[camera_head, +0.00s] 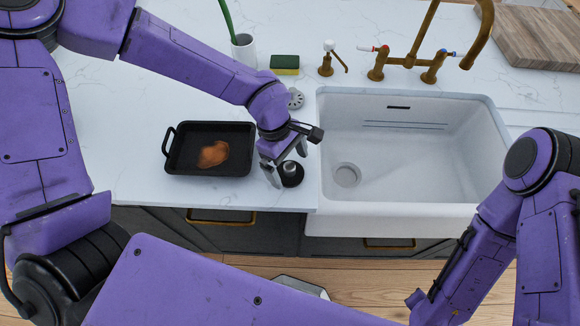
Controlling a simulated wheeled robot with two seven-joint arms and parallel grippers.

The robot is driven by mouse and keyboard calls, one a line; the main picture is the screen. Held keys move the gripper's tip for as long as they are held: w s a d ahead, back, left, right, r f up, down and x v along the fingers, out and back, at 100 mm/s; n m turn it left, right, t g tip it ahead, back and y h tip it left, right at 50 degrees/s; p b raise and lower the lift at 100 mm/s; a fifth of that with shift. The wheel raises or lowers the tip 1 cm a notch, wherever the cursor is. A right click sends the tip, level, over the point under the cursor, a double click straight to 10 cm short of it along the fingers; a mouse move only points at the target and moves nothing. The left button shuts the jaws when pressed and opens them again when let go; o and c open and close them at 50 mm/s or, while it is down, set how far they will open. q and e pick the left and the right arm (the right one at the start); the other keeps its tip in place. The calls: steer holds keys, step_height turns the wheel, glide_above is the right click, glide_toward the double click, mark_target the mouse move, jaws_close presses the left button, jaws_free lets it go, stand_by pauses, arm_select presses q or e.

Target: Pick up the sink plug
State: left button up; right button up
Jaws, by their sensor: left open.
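A small round black piece with a metal knob (292,174), which looks like the sink plug, lies on the white counter just left of the sink. My left gripper (284,166) is open and points down at it. One finger is on its left and the other is near its upper right, partly hiding it. I cannot tell whether the fingers touch it. My right arm comes in at the lower right, but its gripper is not in view.
The white sink (415,190) with a round drain is to the right. A black pan (190,165) with orange-brown food is left. A grey disc with holes (296,98), a sponge (285,64), a soap pump (327,66) and brass taps (407,61) stand behind.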

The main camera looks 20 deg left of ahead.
arm_select(q)
steer(key=shift+d+f, duration=0.2)
steer(key=shift+f, duration=0.35)
steer(key=shift+s+r, duration=0.1)
steer(key=shift+s, duration=0.2)
steer(key=shift+c, duration=1.2)
steer(key=c, duration=0.8)
